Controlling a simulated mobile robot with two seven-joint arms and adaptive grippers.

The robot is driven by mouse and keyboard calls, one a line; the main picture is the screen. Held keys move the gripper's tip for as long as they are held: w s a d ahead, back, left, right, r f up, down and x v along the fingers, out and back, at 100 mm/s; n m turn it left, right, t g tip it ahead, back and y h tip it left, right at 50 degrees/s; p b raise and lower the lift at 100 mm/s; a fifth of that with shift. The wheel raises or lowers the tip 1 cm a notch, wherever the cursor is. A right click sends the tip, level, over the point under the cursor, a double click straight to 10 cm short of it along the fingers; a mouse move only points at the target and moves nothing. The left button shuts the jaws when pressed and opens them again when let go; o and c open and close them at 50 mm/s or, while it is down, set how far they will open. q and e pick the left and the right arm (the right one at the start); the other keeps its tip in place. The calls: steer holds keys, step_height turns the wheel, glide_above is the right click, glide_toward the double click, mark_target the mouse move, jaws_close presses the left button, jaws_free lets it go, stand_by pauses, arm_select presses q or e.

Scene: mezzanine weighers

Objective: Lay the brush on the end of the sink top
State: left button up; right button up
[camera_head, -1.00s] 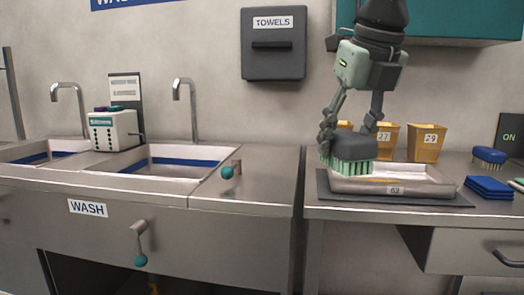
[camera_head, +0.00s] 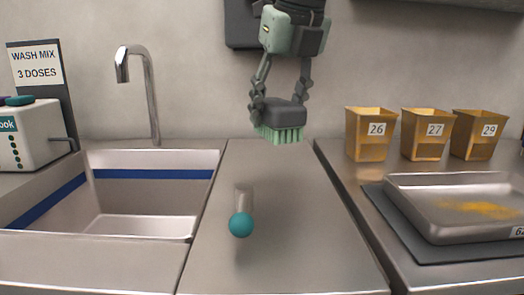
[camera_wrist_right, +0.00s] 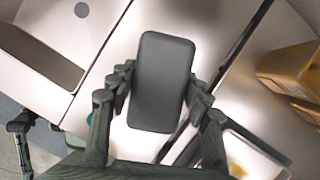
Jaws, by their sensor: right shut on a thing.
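The brush (camera_head: 283,133) has a dark grey back and pale green bristles that point down. My right gripper (camera_head: 281,106) is shut on it and holds it above the sink top's flat end (camera_head: 290,215), toward the back, with the bristles apart from the surface. In the right wrist view the brush's dark back (camera_wrist_right: 162,82) lies between the two fingers of the right gripper (camera_wrist_right: 158,95). The sink top's end is a bare steel strip between the basin and the right-hand bench. My left gripper is not in the head view.
The basin (camera_head: 140,228) and tap (camera_head: 143,90) are left. At right are a steel tray (camera_head: 440,225) with yellow powder and yellow bins (camera_head: 370,150). The rest of the strip is clear.

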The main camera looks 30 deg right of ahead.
steer(key=w+d+f, duration=0.2)
steer(key=w, duration=0.1)
steer(key=w+d+f+p, duration=0.1)
steer(key=w+d+f, duration=0.1)
steer(key=w, duration=0.1)
steer(key=w+d+f, duration=0.2)
steer(key=w, duration=0.1)
steer(key=shift+w+d+f+p, duration=0.1)
steer(key=shift+d+f+p, duration=0.15)
steer(key=shift+f+p, duration=0.1)
step_height(320, 180, down, 4)
steer(key=shift+r, duration=0.1)
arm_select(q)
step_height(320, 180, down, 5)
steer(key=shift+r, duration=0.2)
arm_select(e)
steer(key=shift+f, duration=0.2)
steer(key=o, duration=1.2)
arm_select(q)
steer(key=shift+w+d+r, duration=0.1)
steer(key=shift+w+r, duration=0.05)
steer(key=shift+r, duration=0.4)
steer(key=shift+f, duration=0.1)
